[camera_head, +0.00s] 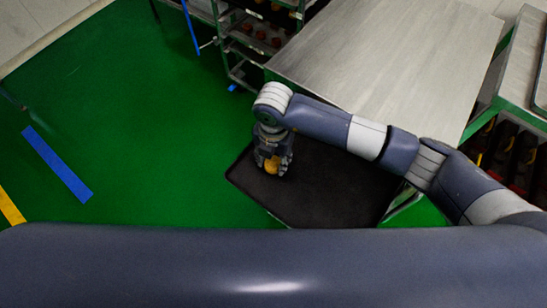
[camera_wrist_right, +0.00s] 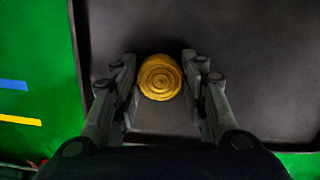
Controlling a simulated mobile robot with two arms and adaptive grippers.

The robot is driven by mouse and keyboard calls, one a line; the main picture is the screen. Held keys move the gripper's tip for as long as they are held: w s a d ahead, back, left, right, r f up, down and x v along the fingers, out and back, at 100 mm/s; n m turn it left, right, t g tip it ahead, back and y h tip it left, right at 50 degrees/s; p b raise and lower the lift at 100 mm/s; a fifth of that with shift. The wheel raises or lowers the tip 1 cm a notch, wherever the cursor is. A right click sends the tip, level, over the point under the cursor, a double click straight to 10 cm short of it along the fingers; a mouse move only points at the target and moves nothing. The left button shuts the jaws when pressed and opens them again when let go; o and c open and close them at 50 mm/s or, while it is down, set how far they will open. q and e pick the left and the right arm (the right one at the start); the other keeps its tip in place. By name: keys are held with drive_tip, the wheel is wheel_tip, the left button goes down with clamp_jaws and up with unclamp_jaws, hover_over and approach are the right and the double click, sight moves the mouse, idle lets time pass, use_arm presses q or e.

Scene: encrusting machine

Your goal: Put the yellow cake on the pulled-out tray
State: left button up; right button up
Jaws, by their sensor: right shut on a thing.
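The yellow cake (camera_wrist_right: 160,77) is round with a swirled top. It sits between the two fingers of my right gripper (camera_wrist_right: 160,80), which is shut on it. In the head view the cake (camera_head: 271,165) shows below the right gripper (camera_head: 272,170), over the left part of the pulled-out tray. The black tray (camera_head: 320,195) has a raised rim and juts out in front of the metal table. I cannot tell whether the cake touches the tray or hangs just above it. My left gripper does not show.
A bare metal table (camera_head: 400,55) stands behind the tray. A rack (camera_head: 255,40) with trays of round items is at the back, and green shelving (camera_head: 515,100) is at the right. Open green floor (camera_head: 130,120) lies to the left. Much of the tray is empty.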

sight(273, 162)
drive_tip(key=o, duration=1)
drive_tip(key=shift+f, duration=0.15)
drive_tip(key=shift+o, duration=0.2)
wheel_tip(273, 162, up, 12)
drive_tip(key=shift+r, duration=0.2)
drive_tip(key=shift+s, duration=0.1)
